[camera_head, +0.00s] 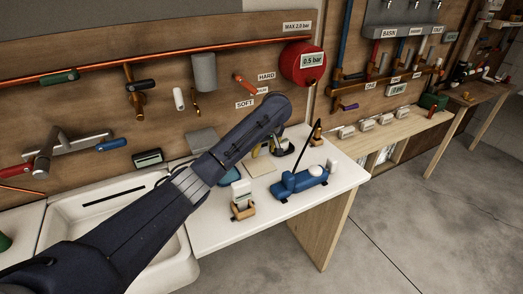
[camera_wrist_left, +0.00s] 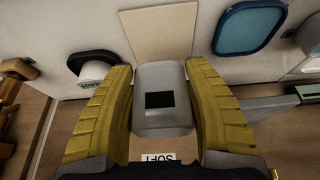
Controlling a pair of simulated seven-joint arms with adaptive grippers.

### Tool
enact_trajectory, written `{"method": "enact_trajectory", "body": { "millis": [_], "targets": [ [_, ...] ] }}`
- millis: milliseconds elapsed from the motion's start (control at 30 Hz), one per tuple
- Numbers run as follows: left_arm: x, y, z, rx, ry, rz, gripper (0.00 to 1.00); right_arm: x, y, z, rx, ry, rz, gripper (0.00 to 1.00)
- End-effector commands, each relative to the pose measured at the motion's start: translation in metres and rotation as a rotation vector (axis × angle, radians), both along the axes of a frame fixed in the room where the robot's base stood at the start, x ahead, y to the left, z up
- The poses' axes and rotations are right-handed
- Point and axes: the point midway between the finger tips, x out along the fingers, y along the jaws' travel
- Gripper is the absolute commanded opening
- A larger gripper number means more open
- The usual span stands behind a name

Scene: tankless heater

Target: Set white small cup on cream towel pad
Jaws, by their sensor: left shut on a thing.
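My left gripper (camera_head: 265,149) is over the back of the white counter. In the left wrist view its yellow fingers (camera_wrist_left: 160,110) are closed on both sides of the white small cup (camera_wrist_left: 165,121), which looks light grey in shade and has a dark square on it. The cream towel pad (camera_wrist_left: 163,28) lies just beyond the cup in that view, apart from it in the picture. In the head view the pad (camera_head: 259,167) lies below the gripper, which hides most of the cup. I cannot tell the cup's height above the counter. My right gripper is not in view.
A blue tray (camera_wrist_left: 249,27) lies beside the pad, and a white item in a black holder (camera_wrist_left: 95,70) stands on its other side. A sink (camera_head: 110,205) is at left.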

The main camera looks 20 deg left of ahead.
Motion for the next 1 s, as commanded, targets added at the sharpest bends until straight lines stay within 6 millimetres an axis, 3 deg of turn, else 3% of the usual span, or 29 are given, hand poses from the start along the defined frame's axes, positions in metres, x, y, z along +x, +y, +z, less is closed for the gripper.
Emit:
{"method": "enact_trajectory", "body": {
  "millis": [567,1000],
  "targets": [
    [-0.003,0.002,-0.008,-0.004,0.006,0.010,0.27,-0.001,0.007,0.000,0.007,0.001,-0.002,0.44],
    [-0.003,0.002,-0.042,-0.003,0.008,0.011,0.27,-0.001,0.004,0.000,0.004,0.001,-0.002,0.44]
  ]
}}
